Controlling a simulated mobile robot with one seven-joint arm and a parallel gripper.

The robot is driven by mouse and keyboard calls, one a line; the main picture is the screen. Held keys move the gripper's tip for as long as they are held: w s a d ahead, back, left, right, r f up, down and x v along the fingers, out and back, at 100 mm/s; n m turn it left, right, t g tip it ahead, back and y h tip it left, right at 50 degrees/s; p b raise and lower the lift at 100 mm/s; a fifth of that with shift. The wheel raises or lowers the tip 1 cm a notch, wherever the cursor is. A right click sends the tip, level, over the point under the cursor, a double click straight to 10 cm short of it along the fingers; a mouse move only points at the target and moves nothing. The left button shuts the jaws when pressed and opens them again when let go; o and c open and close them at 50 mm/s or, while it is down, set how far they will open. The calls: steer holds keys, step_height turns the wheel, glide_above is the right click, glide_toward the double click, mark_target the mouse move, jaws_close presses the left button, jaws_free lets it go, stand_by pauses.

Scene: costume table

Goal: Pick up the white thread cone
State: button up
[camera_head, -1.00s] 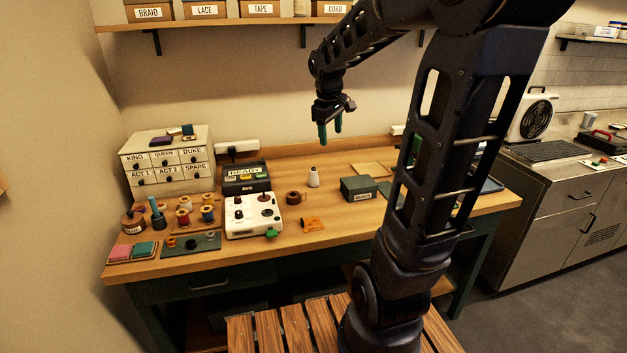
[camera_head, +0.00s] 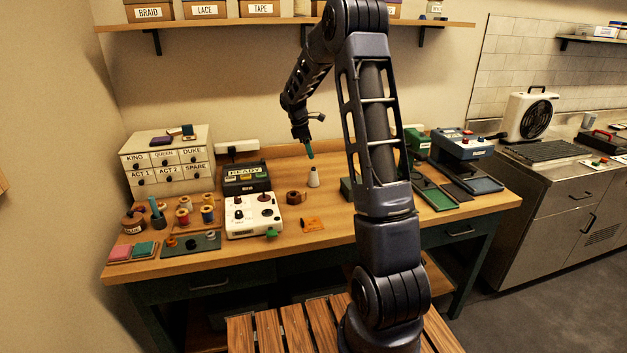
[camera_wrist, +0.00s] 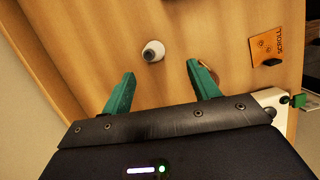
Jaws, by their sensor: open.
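The white thread cone (camera_head: 314,177) stands upright on the wooden table, right of the boxy device with the READY sign. In the wrist view the cone (camera_wrist: 153,51) shows from above, ahead of the gap between the green fingers. My gripper (camera_head: 310,151) is just above the cone in the head view, and a gap shows between them. In the wrist view my gripper (camera_wrist: 160,80) is open, with nothing between its fingers.
A brown spool (camera_head: 296,197) and an orange SCROLL piece (camera_head: 312,224) lie near the cone. The white control box (camera_head: 252,215) stands to the left. A dark green box (camera_head: 347,188) is partly hidden by my arm. Bare table surrounds the cone.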

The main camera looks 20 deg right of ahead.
mark_target(313, 168)
steer(key=shift+n, duration=0.6)
steer(key=x, duration=0.4)
steer(key=w+x, duration=0.1)
steer(key=x, duration=0.4)
steer(key=w+x, duration=0.1)
steer(key=x, duration=0.4)
steer(key=shift+w+a, duration=0.2)
steer(key=shift+a, duration=0.15)
steer(key=c, duration=1.1)
steer(key=shift+o, duration=0.2)
steer(key=shift+r, duration=0.15)
